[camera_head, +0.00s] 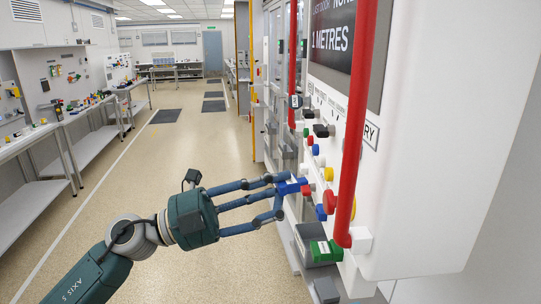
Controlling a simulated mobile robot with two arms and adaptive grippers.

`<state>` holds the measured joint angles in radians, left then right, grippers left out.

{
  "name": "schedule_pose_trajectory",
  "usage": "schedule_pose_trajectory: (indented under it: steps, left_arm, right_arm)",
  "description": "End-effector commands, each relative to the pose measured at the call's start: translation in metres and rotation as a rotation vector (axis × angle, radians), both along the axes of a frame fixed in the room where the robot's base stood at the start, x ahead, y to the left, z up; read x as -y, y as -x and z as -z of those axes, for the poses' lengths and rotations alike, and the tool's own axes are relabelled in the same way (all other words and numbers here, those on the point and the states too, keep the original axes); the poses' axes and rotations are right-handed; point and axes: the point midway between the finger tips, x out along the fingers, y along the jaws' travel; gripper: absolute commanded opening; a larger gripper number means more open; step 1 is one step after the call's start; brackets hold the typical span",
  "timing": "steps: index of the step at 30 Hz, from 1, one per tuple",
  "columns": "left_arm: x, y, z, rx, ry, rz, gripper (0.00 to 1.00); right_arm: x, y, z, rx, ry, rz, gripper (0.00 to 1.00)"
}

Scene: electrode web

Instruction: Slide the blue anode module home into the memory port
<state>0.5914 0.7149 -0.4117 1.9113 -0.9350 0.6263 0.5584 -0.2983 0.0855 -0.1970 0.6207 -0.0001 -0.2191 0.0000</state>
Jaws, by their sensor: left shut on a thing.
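My left gripper (279,192) reaches in from the lower left, and its blue fingers are shut on a small blue module (292,187). The module is held close to the white panel face (430,190), among its coloured knobs. I cannot tell whether it touches the panel or sits in an opening. A label ending in "RY" (371,134) is on the panel, partly hidden by a red bar. The memory port itself cannot be made out; the gripper, module and knobs cover that area. My right gripper is not in view.
Two red vertical bars (358,110) stand out from the panel. A red knob (330,202), a yellow knob (328,174) and a green block (326,251) are near the gripper. Workbenches (30,140) line the left wall. The aisle floor (185,140) is clear.

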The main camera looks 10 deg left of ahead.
Motion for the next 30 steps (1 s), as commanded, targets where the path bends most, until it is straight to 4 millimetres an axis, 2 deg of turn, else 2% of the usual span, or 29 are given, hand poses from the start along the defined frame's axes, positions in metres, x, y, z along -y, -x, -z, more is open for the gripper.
schedule_pose_trajectory:
  steps: [1, 3, 6, 9, 22, 30]
  left_arm:
    - [-0.002, 0.002, -0.023, 0.011, 0.010, 0.039, 0.00]
    - [-0.005, 0.009, -0.045, 0.012, 0.019, 0.093, 0.00]
    - [-0.008, 0.017, -0.065, 0.012, 0.028, 0.144, 0.00]
    - [-0.010, 0.021, -0.075, 0.010, 0.032, 0.170, 0.00]
    - [-0.010, 0.022, -0.078, 0.005, 0.027, 0.174, 0.00]
    - [-0.013, 0.022, -0.082, -0.015, -0.043, 0.172, 0.00]
  right_arm:
    - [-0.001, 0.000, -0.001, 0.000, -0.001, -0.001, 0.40]
    - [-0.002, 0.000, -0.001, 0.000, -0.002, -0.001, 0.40]
    - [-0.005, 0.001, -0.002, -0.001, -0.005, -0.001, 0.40]
    - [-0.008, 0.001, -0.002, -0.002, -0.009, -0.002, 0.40]
    - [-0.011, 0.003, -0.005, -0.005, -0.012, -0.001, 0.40]
    - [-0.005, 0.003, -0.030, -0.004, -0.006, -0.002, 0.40]
